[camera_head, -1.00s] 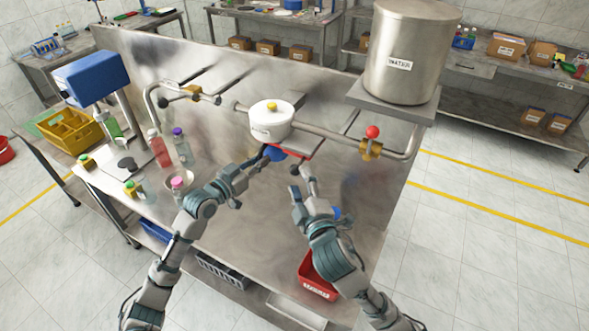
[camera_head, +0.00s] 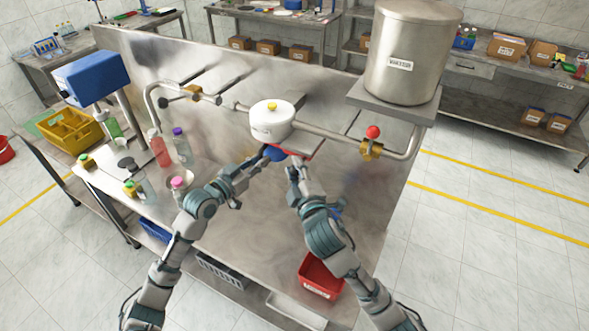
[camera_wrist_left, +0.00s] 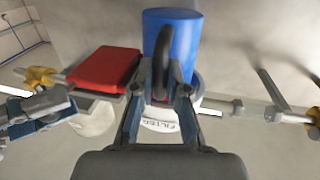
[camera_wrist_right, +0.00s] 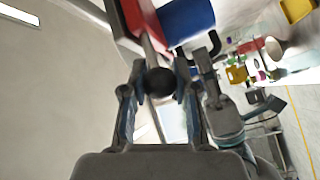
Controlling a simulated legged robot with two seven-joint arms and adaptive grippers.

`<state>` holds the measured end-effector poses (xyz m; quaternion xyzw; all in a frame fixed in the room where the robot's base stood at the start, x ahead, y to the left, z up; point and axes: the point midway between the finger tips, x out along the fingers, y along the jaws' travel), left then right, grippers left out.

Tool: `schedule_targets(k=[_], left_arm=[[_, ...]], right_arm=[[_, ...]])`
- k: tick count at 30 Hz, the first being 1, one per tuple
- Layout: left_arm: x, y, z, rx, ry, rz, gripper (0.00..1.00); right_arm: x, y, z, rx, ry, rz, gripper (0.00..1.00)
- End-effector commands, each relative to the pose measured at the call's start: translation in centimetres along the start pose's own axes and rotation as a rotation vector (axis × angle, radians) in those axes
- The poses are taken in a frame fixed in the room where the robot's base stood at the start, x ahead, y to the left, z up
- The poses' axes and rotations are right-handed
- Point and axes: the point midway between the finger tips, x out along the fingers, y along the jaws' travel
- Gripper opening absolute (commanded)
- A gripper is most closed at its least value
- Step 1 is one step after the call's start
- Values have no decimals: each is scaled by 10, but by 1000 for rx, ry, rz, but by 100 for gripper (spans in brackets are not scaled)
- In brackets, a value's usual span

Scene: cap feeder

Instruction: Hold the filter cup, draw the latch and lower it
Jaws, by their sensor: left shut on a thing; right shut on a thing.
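The blue filter cup (camera_head: 275,154) sits under the white filter housing (camera_head: 272,122) on the pipe. In the left wrist view the blue cup (camera_wrist_left: 181,40) has a black loop handle (camera_wrist_left: 162,45). My left gripper (camera_head: 263,163) is shut on that handle; its fingers also show in the left wrist view (camera_wrist_left: 172,82). The red latch plate (camera_head: 298,148) lies beside the cup and also shows in the left wrist view (camera_wrist_left: 105,68). My right gripper (camera_head: 294,176) is shut on the latch's black ball knob (camera_wrist_right: 160,81). The cup's top is hidden.
A steel water tank (camera_head: 410,60) stands on a shelf to the right. A valve with a red knob (camera_head: 372,132) is on the pipe. Several bottles, including a red one (camera_head: 154,148), stand at left. A red bin (camera_head: 320,276) is low in front.

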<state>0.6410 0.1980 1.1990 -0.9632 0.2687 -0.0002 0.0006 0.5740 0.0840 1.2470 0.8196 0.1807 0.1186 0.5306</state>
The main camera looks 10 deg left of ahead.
Motion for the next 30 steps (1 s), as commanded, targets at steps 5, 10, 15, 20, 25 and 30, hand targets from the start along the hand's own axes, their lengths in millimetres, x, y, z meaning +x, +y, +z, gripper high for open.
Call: schedule_targets(k=[5, 10, 15, 20, 25, 30], left_arm=[[0, 0, -1, 0, 3, 0, 0], [0, 0, -1, 0, 2, -2, 0], [0, 1, -1, 1, 2, -1, 0], [0, 0, 0, 0, 2, 0, 0], [0, 1, -1, 1, 2, 0, 0], [0, 1, -1, 1, 2, 0, 0]], right_arm=[[-6, -1, 8, 1, -3, -7, 0], [-33, 10, 33, 0, -5, -7, 0], [-53, 17, 51, 1, -6, -10, 0], [-56, 18, 54, 1, -5, -12, 0], [-56, 18, 54, 1, -7, -13, 0], [-56, 19, 54, 1, -5, -10, 55]])
